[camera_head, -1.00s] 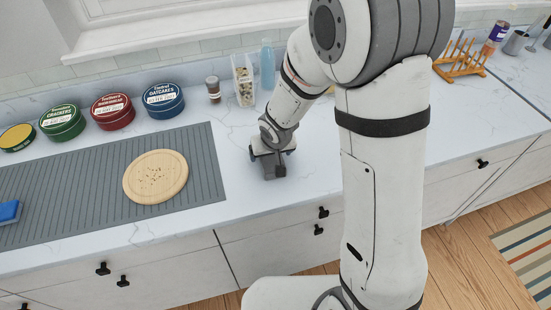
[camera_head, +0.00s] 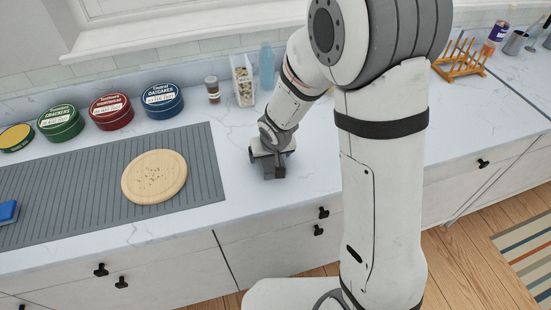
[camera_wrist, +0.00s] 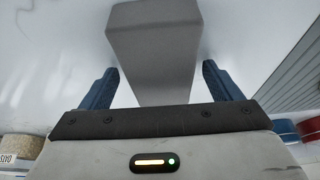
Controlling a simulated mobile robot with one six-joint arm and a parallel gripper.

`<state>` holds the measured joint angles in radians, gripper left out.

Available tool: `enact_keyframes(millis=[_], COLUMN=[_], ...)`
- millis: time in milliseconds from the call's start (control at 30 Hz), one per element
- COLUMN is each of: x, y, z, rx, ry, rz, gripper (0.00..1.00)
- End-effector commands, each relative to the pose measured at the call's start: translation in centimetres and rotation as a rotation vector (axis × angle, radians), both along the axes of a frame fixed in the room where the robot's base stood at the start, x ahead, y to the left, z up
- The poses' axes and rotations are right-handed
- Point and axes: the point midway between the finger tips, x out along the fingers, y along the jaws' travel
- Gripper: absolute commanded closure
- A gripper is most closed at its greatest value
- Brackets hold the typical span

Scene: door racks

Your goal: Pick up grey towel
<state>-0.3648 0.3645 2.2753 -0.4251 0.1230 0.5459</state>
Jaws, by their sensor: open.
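A plain grey block-like thing, which I take to be the grey towel (camera_wrist: 155,45), stands out in the wrist view. Its near end lies between the two blue fingers of my gripper (camera_wrist: 160,75). White gaps show between it and the fingers near the gripper body, so the fingers are apart around it. I cannot tell whether either finger touches it. In the head view my gripper (camera_head: 270,160) points down low over the white counter, right of the grey ribbed mat. There a dark grey block shows just below and in front of it, partly merged with it.
A round wooden board (camera_head: 154,177) lies on the grey ribbed mat (camera_head: 205,170). Several tins, including a blue one (camera_head: 162,101), a small jar (camera_head: 212,89) and a clear container (camera_head: 242,80) line the back. An orange rack (camera_head: 461,58) is at right. Counter in front of the gripper is clear.

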Motion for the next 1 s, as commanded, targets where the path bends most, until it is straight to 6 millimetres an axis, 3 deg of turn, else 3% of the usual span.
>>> enact_keyframes(millis=[200,800,1000], x=[-0.01,-0.02,-0.03], y=[0.03,0.07,0.08], z=[0.02,0.02,0.03], rx=[0.0,-0.001,0.0], ry=[0.0,0.0,0.0], rz=[0.001,0.002,0.002], gripper=[0.16,0.64,0.64])
